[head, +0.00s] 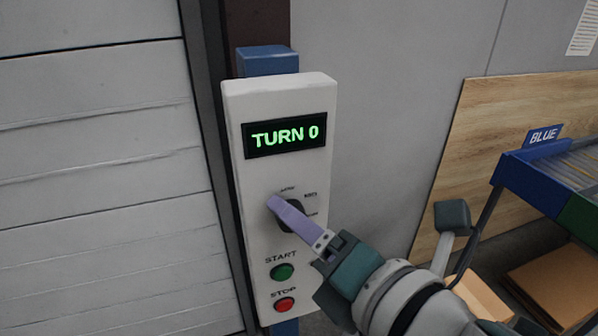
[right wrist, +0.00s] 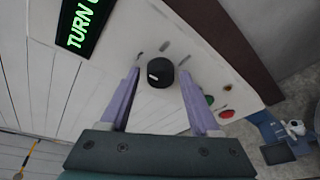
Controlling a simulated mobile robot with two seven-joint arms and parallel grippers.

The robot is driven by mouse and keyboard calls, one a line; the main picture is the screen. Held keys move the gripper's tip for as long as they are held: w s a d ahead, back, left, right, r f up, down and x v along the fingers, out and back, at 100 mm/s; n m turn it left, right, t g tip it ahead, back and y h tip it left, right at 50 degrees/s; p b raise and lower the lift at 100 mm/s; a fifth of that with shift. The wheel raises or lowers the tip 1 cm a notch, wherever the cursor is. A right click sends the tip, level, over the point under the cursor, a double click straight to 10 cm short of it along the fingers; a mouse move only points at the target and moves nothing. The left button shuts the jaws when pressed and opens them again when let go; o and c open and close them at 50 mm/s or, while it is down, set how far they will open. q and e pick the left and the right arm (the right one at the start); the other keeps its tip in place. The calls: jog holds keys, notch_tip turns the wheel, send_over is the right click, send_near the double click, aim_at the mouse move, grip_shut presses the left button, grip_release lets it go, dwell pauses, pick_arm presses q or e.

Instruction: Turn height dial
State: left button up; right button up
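A white control box (head: 240,200) carries a display (head: 288,135) reading "TURN 0" in green. Below it is a black height dial (head: 293,222) with small labels around it, too small to read surely. In the head view, my right gripper (head: 286,212) is in front of the dial and partly hides it. In the right wrist view, the dial (right wrist: 160,71) with its white mark lies between the two purple fingers of the right gripper (right wrist: 158,78). The fingers are apart, with a visible gap on each side of the dial. My left gripper is in neither view.
Under the dial are a green START button (head: 282,271) and a red STOP button (head: 285,304). A white slatted door (head: 95,170) is at left. At right stand a blue rack (head: 540,190) labelled BLUE, a wooden board (head: 480,120) and cardboard boxes (head: 560,280).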

grip_shut()
dwell(0.5)
jog(key=shift+a+f+m+t+b, duration=0.15)
jog(key=shift+m+t+b, duration=0.9)
jog(key=shift+m+b, duration=2.1)
jog(key=shift+d+f+m+t+b, duration=0.2)
jog(key=shift+m+t+b, duration=0.95)
jog(key=shift+m, duration=4.05)
jog(key=shift+a+f+m+t+b, duration=0.2)
jog(key=shift+m+t+b, duration=0.8)
jog(key=shift+m+b, duration=2.15)
jog(key=m+p, duration=0.2)
jog(key=shift+m, duration=0.3)
jog(key=shift+o, duration=1)
grip_release()
